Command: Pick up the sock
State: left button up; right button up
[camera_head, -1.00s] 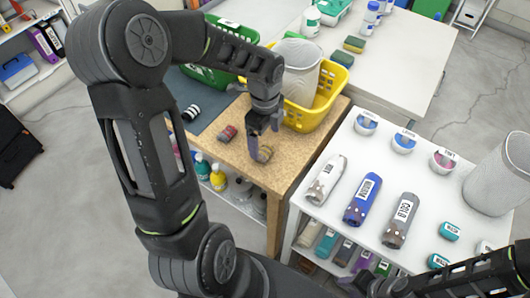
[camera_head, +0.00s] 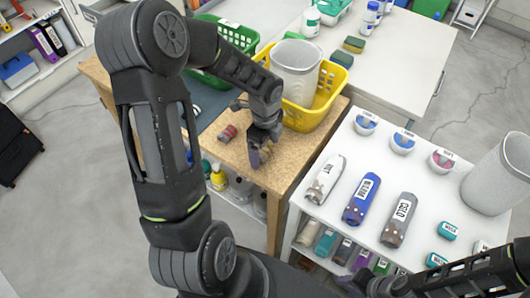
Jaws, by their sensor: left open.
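A small rolled red and grey sock (camera_head: 228,133) lies on the brown wooden table (camera_head: 236,154), left of my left gripper. A grey-tan rolled sock (camera_head: 265,154) lies at the table's front right, mostly covered by my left gripper. My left gripper (camera_head: 256,157) is open and points down at this sock, its fingers close to it; I cannot tell whether they touch it. My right gripper (camera_head: 372,284) is low at the bottom edge, dark and partly cut off, and its jaws cannot be made out.
A yellow basket (camera_head: 303,117) holding a grey bin (camera_head: 296,68) stands just behind my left gripper. A green basket (camera_head: 238,36) is further back. My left arm hides part of the table's left side.

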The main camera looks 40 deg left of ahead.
aim_at(265, 151)
pick_arm(q)
jog(key=shift+c, duration=0.2)
jog(key=c, duration=1.4)
notch_tip(265, 151, up, 10)
jog(key=shift+b, duration=0.45)
